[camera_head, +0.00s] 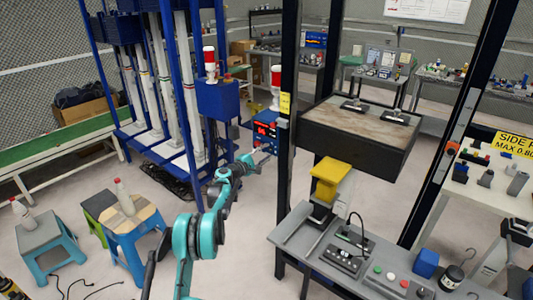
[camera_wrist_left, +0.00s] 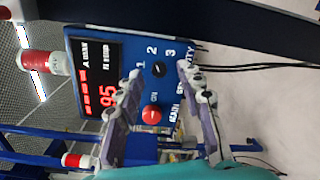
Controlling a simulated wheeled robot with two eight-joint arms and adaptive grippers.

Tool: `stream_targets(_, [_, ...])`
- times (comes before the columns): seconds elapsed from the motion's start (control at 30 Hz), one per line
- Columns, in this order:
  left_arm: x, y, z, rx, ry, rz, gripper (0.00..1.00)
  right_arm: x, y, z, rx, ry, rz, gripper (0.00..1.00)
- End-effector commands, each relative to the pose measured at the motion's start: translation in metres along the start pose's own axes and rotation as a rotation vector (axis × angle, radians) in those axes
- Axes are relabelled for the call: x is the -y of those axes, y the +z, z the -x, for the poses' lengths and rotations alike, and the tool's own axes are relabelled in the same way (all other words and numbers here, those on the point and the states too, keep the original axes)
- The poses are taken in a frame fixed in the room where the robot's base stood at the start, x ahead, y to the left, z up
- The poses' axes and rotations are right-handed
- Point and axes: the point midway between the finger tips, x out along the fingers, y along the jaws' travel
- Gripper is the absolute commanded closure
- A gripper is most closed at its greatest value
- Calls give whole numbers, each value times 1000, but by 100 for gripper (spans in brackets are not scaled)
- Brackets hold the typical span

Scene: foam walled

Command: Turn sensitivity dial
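The blue control panel (camera_head: 265,130) with a red lit display hangs at the black post in the head view. In the left wrist view the panel (camera_wrist_left: 120,45) appears turned sideways. Its black dial (camera_wrist_left: 160,69) sits beside the numbers 1, 2 and 3. The label at the panel's right edge is partly hidden by a finger, with "ITY" readable. A red knob or button (camera_wrist_left: 151,115) sits lower. My left gripper (camera_wrist_left: 162,78) is open and empty, its fingertips on either side of the dial in this view; contact cannot be told. It also shows in the head view (camera_head: 258,160). My right gripper is not visible.
A black post (camera_head: 287,130) stands right of the panel. A red-and-white lamp (camera_head: 209,62) stands on a blue box to its left. A grey bench (camera_head: 300,235) with controls lies at lower right. Dark cables (camera_wrist_left: 250,67) run beside the panel. Stools (camera_head: 135,220) stand at left.

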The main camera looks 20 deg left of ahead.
Motion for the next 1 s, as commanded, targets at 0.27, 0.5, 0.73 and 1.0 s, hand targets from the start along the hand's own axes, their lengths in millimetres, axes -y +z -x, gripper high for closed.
stream_targets(0.27, [-1,-1,59,-3,1,0,63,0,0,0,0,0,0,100])
stream_targets(0.5, [0,0,99,-2,0,0,63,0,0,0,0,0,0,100])
stream_targets(0.73, [0,0,110,0,0,0,63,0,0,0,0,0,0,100])
stream_targets(1.0, [0,0,109,0,0,0,63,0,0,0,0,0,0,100])
